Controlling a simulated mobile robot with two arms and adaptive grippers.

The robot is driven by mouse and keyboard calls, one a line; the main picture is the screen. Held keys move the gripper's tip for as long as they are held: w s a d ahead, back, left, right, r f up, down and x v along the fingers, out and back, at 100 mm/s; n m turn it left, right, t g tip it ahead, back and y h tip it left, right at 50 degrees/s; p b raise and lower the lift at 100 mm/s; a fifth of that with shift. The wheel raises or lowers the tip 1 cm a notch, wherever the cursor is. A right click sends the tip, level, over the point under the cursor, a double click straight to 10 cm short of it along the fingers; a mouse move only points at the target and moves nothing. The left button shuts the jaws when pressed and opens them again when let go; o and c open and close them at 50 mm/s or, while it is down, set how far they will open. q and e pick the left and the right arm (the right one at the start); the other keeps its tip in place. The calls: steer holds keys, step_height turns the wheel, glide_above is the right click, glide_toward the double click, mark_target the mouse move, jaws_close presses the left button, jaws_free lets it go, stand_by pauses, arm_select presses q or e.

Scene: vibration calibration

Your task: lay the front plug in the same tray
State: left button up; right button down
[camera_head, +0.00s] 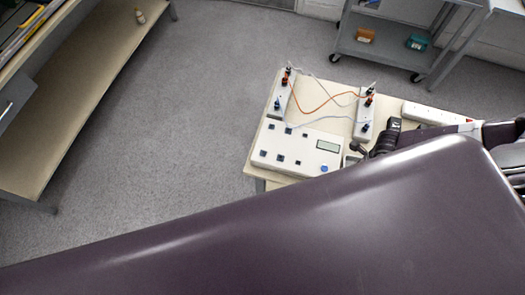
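A pale table (256,140) carries two upright-running white strips, a left one (283,98) and a right one (361,118). Each has dark plugs in it. The frontmost plug on the left strip (277,104) and the frontmost plug on the right strip (365,127) are joined by a pale cable. An orange cable links plugs farther back. My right gripper (362,150) is dark and low, just in front of the right strip; whether it holds anything is too small to tell. My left gripper is out of view. I cannot make out a tray for certain.
A white box with a display (299,150) and several dark sockets fills the table's front. A long white bar (434,113) lies at the right. A grey cart (385,50) stands behind, a shelf bench (85,90) at left. Floor between is clear.

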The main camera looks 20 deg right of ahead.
steer(key=shift+f, duration=0.35)
stand_by(0.5)
steer(key=c, duration=1.8)
jaws_free()
steer(key=shift+r, duration=0.1)
steer(key=shift+r+p, duration=1.1)
steer(key=shift+r, duration=0.15)
steer(key=shift+r+p, duration=0.75)
steer(key=shift+r, duration=0.4)
